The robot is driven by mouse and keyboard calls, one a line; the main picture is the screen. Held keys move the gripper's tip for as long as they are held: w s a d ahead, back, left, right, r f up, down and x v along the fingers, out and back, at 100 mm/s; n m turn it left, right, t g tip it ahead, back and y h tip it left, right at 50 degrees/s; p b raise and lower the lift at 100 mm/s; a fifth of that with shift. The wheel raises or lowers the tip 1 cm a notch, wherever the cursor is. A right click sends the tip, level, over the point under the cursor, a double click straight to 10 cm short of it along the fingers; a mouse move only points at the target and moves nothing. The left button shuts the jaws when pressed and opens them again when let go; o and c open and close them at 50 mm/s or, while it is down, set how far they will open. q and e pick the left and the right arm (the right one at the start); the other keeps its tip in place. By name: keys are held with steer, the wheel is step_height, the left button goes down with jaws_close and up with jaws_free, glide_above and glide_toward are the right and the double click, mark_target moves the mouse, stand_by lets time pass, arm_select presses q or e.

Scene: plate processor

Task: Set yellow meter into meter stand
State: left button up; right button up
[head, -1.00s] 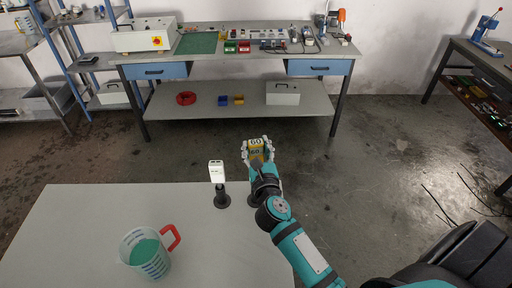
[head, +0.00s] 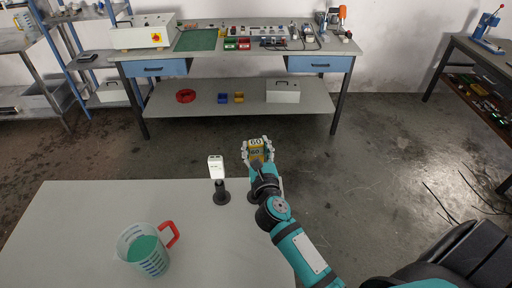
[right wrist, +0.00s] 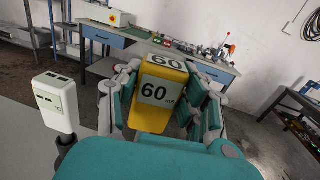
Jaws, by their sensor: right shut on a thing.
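The yellow meter (head: 257,150), marked 60, is between the fingers of my right gripper (head: 257,152). In the right wrist view the yellow meter (right wrist: 158,95) stands roughly upright with fingers on both sides, and my right gripper (right wrist: 160,105) is shut on it. Below it, a dark round stand base (head: 253,198) shows at the table's right edge, mostly hidden by my arm. Whether the meter touches that stand is hidden. A white meter (head: 216,167) sits on a dark stand (head: 221,192) just to the left. My left gripper is not in view.
A measuring jug (head: 146,250) with green liquid and a red handle stands on the white table (head: 80,225). The table's left part is clear. A workbench (head: 240,90) with tools stands across the floor, and shelves (head: 85,50) stand at the back left.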

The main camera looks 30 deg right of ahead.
steer(key=shift+f+b, duration=1.25)
steer(key=shift+f, duration=0.55)
steer(key=shift+f+b, duration=1)
steer(key=o, duration=1.9)
steer(key=shift+r, duration=0.1)
